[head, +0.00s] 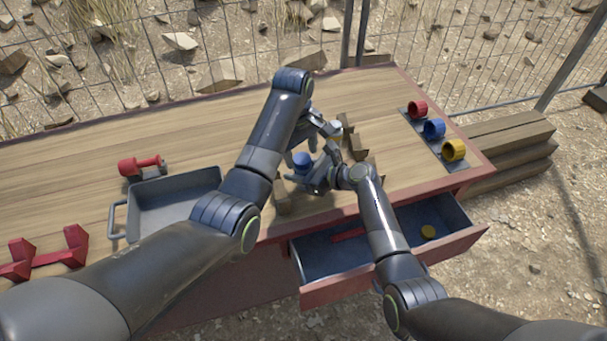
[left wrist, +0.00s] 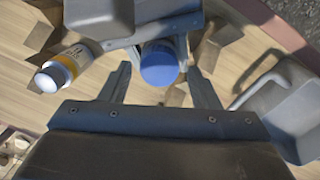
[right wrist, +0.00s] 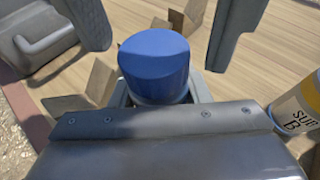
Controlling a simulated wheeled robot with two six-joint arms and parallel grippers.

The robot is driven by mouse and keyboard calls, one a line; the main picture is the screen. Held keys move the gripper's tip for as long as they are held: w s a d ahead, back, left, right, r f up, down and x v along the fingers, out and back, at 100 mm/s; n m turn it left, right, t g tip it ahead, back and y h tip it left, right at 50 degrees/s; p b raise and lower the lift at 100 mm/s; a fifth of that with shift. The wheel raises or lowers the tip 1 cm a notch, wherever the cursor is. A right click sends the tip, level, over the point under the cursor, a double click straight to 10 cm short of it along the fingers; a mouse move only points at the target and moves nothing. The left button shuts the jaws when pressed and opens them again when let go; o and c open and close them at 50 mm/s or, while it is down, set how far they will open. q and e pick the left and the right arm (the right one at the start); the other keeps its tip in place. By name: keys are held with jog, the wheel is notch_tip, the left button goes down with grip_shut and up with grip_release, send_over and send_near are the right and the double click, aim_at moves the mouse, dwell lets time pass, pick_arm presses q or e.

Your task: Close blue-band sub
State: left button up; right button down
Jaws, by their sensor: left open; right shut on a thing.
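The blue-band sub (head: 302,160) shows as a blue cylinder-shaped top above the wooden bench; its lower body is hidden. My right gripper (head: 308,176) is shut on it, and the blue top stands between its fingers in the right wrist view (right wrist: 155,62). My left gripper (head: 304,146) is open over it. Its two fingers lie on either side of the blue top in the left wrist view (left wrist: 160,66), with gaps on both sides. I cannot tell whether the blue top is a separate cap resting on a body.
Red, blue and yellow cups (head: 454,149) sit on a dark strip at right. An open drawer (head: 465,236) holds a yellow disc (head: 428,231). A grey tray (head: 150,190) lies left.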

pick_arm(q)
jog(key=shift+d+f, duration=0.1)
jog(key=shift+f, duration=0.75)
jog(key=shift+c, duration=0.2)
jog(key=c, duration=0.9)
jog(key=shift+m, duration=0.9)
jog(key=shift+c, duration=0.3)
jog(key=o, duration=1.2)
jog(key=shift+c, duration=0.2)
jog(key=shift+r, duration=0.1)
jog(key=r, duration=0.7)
jog(key=shift+s+a+r, duration=0.1)
jog(key=shift+a+r, duration=0.05)
jog(key=shift+a, duration=0.15)
